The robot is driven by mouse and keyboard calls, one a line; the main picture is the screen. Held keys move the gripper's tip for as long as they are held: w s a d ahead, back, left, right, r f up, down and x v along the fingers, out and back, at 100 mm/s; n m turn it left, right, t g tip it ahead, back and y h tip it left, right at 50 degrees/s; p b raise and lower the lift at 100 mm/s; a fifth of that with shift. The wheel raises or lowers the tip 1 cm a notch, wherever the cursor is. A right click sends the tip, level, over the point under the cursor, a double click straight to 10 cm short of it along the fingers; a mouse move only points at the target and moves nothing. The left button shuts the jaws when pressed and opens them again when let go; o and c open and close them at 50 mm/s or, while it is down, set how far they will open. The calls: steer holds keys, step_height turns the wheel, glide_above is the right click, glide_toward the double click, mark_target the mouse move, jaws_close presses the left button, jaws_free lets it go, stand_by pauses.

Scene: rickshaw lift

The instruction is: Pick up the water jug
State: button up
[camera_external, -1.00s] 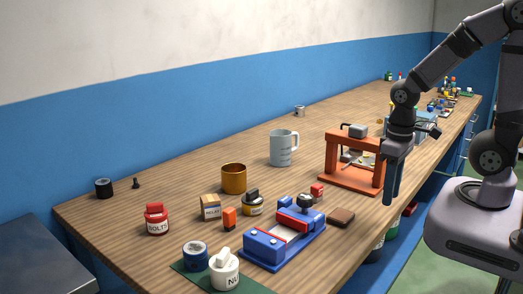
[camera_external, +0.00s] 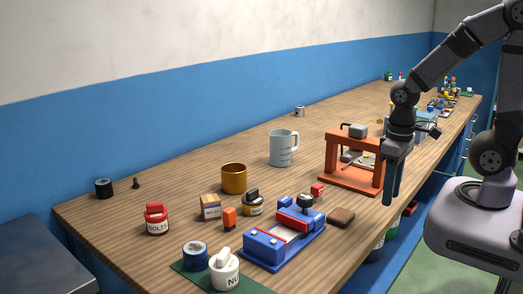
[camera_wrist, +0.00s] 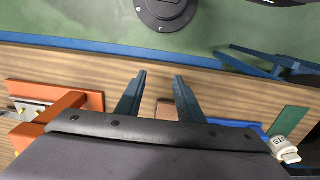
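The water jug (camera_external: 283,147) is a pale grey-blue measuring jug with a handle on its right side. It stands upright on the wooden workbench (camera_external: 200,160), left of the orange press in the external view. I cannot make it out in the wrist view. My gripper (camera_external: 391,200) points down at the bench's front edge, right of the orange press and well apart from the jug. In the wrist view my gripper (camera_wrist: 160,76) has its two fingers spread with nothing held between them.
The orange press (camera_external: 350,182) stands between the jug and my gripper. Bench behind the jug is mostly clear.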

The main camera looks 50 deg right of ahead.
steer(key=shift+r, duration=0.15)
step_height(320, 180, up, 6)
steer(key=r, duration=0.1)
steer(key=w+d+t+y+b, duration=0.2)
steer(key=w+d+t, duration=0.15)
steer(key=w, duration=1.55)
steer(key=w+d+t+h+b, duration=0.2)
steer(key=w+d+t, duration=0.4)
steer(key=w+d, duration=1.45)
step_height(320, 180, down, 7)
steer(key=p, duration=0.1)
steer(key=shift+w+d, duration=0.3)
steer(key=shift+w, duration=0.1)
steer(key=shift+g, duration=0.25)
